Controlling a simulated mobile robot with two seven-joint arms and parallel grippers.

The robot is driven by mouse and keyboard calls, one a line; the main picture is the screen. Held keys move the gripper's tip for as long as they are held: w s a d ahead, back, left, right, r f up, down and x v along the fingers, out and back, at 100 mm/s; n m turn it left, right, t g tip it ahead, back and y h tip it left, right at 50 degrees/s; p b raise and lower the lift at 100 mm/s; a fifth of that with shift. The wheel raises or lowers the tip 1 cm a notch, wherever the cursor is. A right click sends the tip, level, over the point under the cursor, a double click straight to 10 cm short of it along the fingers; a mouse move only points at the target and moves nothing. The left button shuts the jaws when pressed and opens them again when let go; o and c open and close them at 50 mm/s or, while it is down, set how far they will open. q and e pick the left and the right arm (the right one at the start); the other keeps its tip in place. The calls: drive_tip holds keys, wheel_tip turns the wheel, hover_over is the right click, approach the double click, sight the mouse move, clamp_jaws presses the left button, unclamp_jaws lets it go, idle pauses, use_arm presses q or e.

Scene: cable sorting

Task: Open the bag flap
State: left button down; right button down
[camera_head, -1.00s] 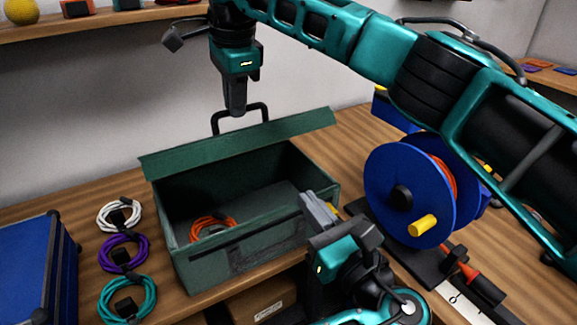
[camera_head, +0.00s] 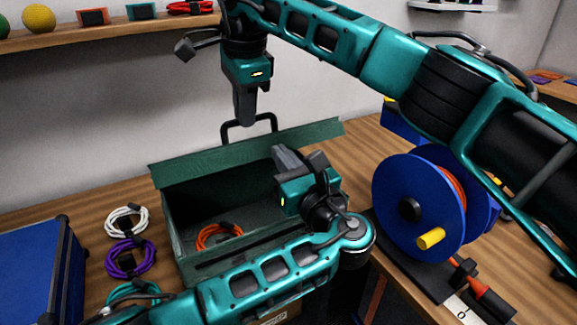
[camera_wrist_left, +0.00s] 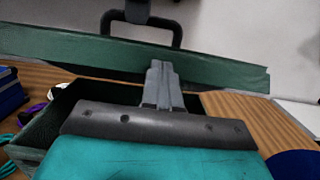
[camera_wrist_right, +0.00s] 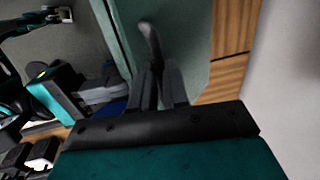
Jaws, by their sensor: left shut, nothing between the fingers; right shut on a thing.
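The green bag (camera_head: 183,248) stands open on the table with an orange cable (camera_head: 216,236) inside. Its green flap (camera_head: 195,169) is raised along the back edge and carries a black loop handle (camera_head: 274,123). My right gripper (camera_head: 246,120) is shut on the handle from above; the handle also shows between its fingers in the right wrist view (camera_wrist_right: 150,42). My left gripper (camera_head: 280,154) is shut and empty over the right part of the bag, in front of the flap. In the left wrist view its fingers (camera_wrist_left: 160,75) point toward the flap. My left arm hides the bag's front.
White (camera_head: 126,222) and purple (camera_head: 130,259) cables and a partly hidden teal one lie left of the bag, near a blue case (camera_head: 35,270). A blue reel (camera_head: 410,190) stands on the right. A shelf (camera_head: 110,33) runs along the wall.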

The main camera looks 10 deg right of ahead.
drive_tip(key=shift+f, duration=0.5)
use_arm(q)
drive_tip(key=shift+w+a+r, duration=0.15)
drive_tip(key=shift+w+r, duration=0.2)
drive_tip(key=shift+r, duration=0.25)
use_arm(e)
drive_tip(key=c, duration=1.5)
unclamp_jaws()
drive_tip(key=shift+w, duration=0.1)
drive_tip(key=shift+c, duration=0.2)
drive_tip(key=shift+o, duration=0.8)
drive_tip(key=shift+w+a+f, duration=0.15)
drive_tip(key=shift+w+f, duration=0.05)
drive_tip(key=shift+w, duration=0.05)
drive_tip(key=shift+o, duration=0.7)
drive_tip(key=shift+w, duration=0.1)
drive_tip(key=shift+o, duration=0.6)
drive_tip(key=shift+r, duration=0.2)
use_arm(q)
drive_tip(key=shift+w+a+f, duration=0.15)
drive_tip(key=shift+w+f, duration=0.05)
drive_tip(key=shift+w, duration=0.15)
